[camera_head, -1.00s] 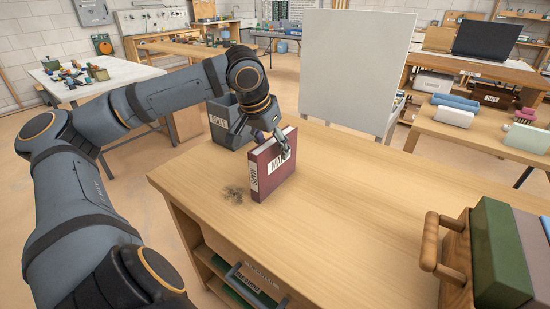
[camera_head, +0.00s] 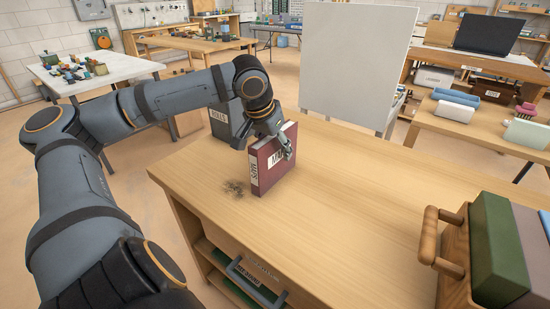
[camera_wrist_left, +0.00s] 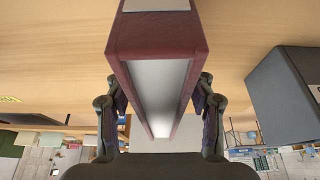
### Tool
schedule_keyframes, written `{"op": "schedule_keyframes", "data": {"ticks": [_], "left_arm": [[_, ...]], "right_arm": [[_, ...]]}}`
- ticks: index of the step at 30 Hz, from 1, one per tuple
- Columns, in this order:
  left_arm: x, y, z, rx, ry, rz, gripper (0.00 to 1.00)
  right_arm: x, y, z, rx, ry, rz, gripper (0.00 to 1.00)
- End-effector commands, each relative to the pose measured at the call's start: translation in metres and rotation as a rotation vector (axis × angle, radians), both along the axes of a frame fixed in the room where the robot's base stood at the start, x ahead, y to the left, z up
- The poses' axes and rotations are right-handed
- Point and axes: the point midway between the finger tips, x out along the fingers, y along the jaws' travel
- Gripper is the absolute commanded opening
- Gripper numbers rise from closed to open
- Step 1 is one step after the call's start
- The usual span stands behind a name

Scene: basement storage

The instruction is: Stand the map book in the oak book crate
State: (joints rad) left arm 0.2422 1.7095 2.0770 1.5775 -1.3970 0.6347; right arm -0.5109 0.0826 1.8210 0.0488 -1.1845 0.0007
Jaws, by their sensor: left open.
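The map book (camera_head: 264,172) is dark red with white labels and stands upright on the wooden table (camera_head: 330,200). My left gripper (camera_head: 284,147) is at the upper part of the book, with one finger showing in front of its cover. In the left wrist view the book (camera_wrist_left: 158,45) lies between the two open fingers of the left gripper (camera_wrist_left: 160,110), with small gaps on both sides. My right gripper is not seen.
A dark grey bin (camera_head: 228,122) marked with a label stands behind the book; it also shows in the left wrist view (camera_wrist_left: 280,95). A white board (camera_head: 358,65) stands beyond the table. The tabletop between book and crate is clear.

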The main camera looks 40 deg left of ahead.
Motion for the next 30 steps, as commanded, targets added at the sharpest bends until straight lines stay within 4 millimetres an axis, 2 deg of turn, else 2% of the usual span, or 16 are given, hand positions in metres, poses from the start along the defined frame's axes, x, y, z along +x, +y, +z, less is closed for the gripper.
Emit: {"op": "schedule_keyframes", "data": {"ticks": [6,18,30], "left_arm": [[0.0000,0.0000,0.0001,0.000,0.000,0.000,0.55],[-0.0002,0.0000,0.0001,0.000,0.000,0.000,0.00],[-0.0001,0.0002,0.0029,0.001,0.000,0.000,0.00]], "right_arm": [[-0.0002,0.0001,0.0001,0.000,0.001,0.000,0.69],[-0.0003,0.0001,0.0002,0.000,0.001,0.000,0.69],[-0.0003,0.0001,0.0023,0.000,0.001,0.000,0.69]]}}
